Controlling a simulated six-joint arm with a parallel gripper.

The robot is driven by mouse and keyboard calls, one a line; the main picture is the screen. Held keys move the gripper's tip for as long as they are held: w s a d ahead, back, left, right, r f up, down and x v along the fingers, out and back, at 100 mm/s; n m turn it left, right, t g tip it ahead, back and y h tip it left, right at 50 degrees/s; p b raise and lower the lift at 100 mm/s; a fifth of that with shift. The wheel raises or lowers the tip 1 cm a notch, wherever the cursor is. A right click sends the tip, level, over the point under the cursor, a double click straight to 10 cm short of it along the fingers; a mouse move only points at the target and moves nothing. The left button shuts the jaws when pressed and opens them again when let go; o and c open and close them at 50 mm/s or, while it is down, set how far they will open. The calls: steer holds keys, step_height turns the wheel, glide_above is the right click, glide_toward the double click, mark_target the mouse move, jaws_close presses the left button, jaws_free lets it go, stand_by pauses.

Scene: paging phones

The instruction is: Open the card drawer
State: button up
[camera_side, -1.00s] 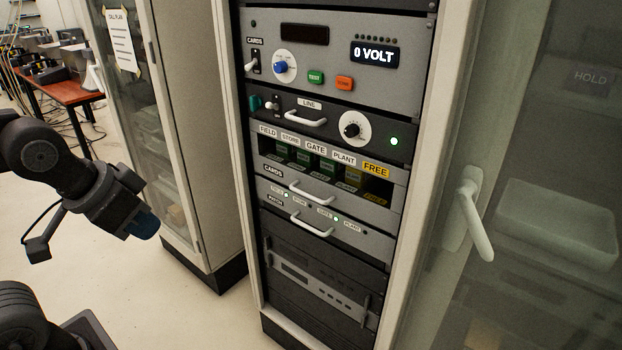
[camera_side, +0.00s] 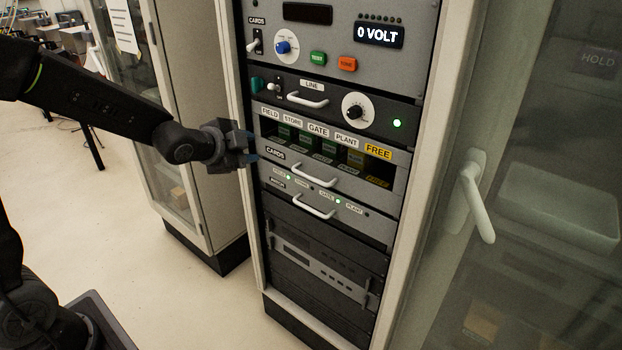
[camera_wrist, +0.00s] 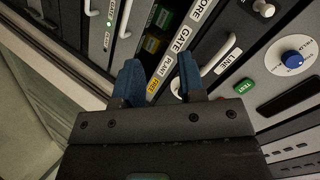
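The card drawer (camera_side: 345,186), a grey front labelled CARDS, sits in the rack in the side view and looks flush with it. Its white bar handle (camera_side: 314,176) is in the middle of the front; this handle seems to show at the top of the wrist view (camera_wrist: 125,18).
The LINE unit's white handle (camera_side: 308,101) is above the cards, and the PATCH drawer's white handle (camera_side: 313,207) is just below. Glass-door cabinets stand on both sides; the right one has a protruding handle (camera_side: 477,203).

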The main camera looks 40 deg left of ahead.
steer(key=w+f+m+t+h, duration=0.2)
steer(key=w+f+m, duration=0.2)
steer(key=w+f, duration=0.1)
steer(key=m+t+h, duration=0.4)
steer(key=m+h, duration=0.3)
steer(key=m, duration=0.2)
glide_toward(311, 177)
steer(key=x, duration=1)
steer(key=shift+f, duration=0.3)
jaws_close()
